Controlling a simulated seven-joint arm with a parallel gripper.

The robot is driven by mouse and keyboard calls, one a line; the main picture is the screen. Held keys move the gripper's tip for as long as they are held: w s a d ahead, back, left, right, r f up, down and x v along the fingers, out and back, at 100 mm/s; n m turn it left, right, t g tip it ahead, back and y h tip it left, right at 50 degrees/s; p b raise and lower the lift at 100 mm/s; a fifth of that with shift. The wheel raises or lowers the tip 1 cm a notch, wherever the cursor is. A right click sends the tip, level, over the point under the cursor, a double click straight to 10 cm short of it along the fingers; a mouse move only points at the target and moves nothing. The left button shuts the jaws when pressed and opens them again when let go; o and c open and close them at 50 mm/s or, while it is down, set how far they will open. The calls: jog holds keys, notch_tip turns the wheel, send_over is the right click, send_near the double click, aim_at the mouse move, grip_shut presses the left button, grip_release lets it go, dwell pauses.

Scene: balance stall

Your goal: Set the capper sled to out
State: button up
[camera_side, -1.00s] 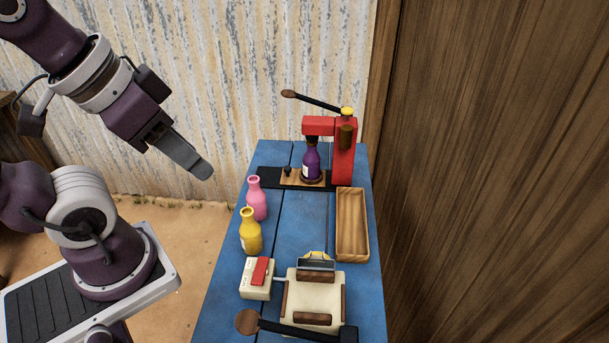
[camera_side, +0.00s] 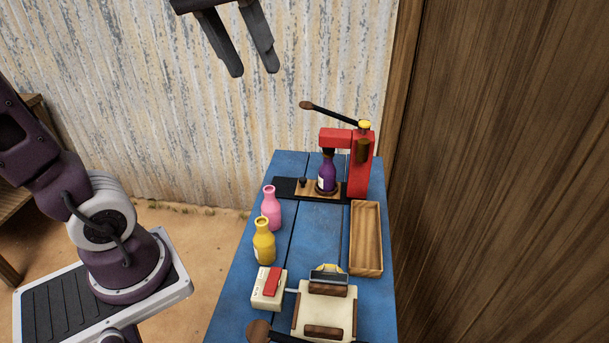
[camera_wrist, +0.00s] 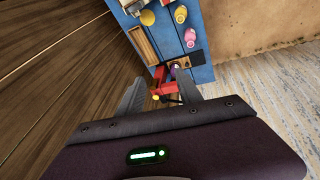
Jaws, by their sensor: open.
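The capper (camera_side: 359,172) is a red press at the far end of the blue table, with its lever (camera_side: 330,113) raised. Its wooden sled (camera_side: 311,190) sits on a black rail (camera_side: 284,187), with a small dark knob (camera_side: 303,182) at its left end. A purple bottle (camera_side: 327,177) stands upright on the sled beneath the red head. My gripper (camera_side: 255,73) is open and empty, high above and left of the capper. In the wrist view, the open fingers (camera_wrist: 160,88) appear either side of the red capper (camera_wrist: 163,86), which partly hides the sled.
Pink (camera_side: 271,210) and yellow (camera_side: 264,243) bottles stand at the table's left edge. A wooden tray (camera_side: 367,240) lies at the right. A cream switch box (camera_side: 263,297) and a cream press (camera_side: 320,313) are nearer. A wooden wall (camera_side: 490,170) rises on the right.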

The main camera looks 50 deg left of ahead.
jog(key=w+a+r+n+g, duration=0.1)
jog(key=w+a+n, duration=0.4)
jog(key=w, duration=0.3)
jog(key=n+g, duration=0.3)
jog(key=n, duration=0.8)
send_over(303, 178)
notch_tip(303, 178, down, 8)
notch_tip(303, 178, down, 33)
jog(key=shift+r, duration=0.1)
grip_shut()
